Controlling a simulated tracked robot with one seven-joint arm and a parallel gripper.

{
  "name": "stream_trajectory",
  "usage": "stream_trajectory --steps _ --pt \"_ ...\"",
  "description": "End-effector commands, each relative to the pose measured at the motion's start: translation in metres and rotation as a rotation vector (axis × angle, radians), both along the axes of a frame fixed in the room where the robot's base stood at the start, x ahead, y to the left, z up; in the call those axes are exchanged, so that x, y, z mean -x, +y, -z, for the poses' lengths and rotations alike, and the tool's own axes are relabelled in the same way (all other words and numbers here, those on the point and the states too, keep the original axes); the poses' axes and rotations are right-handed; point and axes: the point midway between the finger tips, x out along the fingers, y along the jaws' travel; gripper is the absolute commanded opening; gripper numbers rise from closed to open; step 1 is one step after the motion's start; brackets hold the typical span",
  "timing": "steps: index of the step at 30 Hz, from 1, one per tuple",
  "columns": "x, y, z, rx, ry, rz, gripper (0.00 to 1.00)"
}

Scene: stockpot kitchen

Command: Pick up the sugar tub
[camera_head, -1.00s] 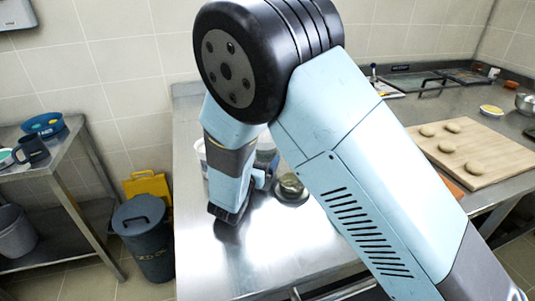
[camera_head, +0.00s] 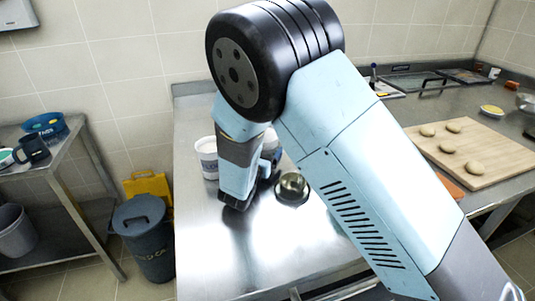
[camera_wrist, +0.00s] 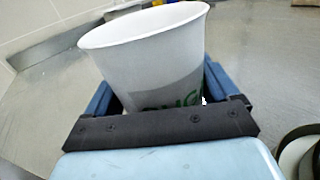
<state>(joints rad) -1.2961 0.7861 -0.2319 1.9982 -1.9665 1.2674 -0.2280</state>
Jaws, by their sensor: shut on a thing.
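A white tub with green letters, taken as the sugar tub (camera_wrist: 145,55), fills the middle of the wrist view. Its rim is wide and open, and its lower part and most of the lettering are hidden by my gripper. My gripper (camera_wrist: 160,95) is shut on it, with a blue finger at each side. In the head view my gripper (camera_head: 238,200) hangs over the steel counter, and my arm hides most of the held tub. Whether its base touches the counter cannot be told.
The steel counter (camera_head: 225,250) is clear in front. A wooden board (camera_head: 490,152) with several dough pieces lies farther right.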

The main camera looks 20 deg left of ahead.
Motion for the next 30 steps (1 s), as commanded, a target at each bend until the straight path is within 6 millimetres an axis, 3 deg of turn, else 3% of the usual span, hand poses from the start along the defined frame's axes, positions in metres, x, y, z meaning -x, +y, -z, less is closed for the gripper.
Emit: stream_trajectory --steps 3,14,19,30 --pt "0.0 0.0 0.0 0.0 0.0 0.0 0.51" --pt "-0.001 0.0 -0.009 -0.003 -0.001 0.001 0.5" --pt "-0.001 -0.001 -0.034 -0.006 -0.001 0.001 0.5" --pt "0.045 -0.026 -0.095 -0.005 -0.001 0.001 0.5"
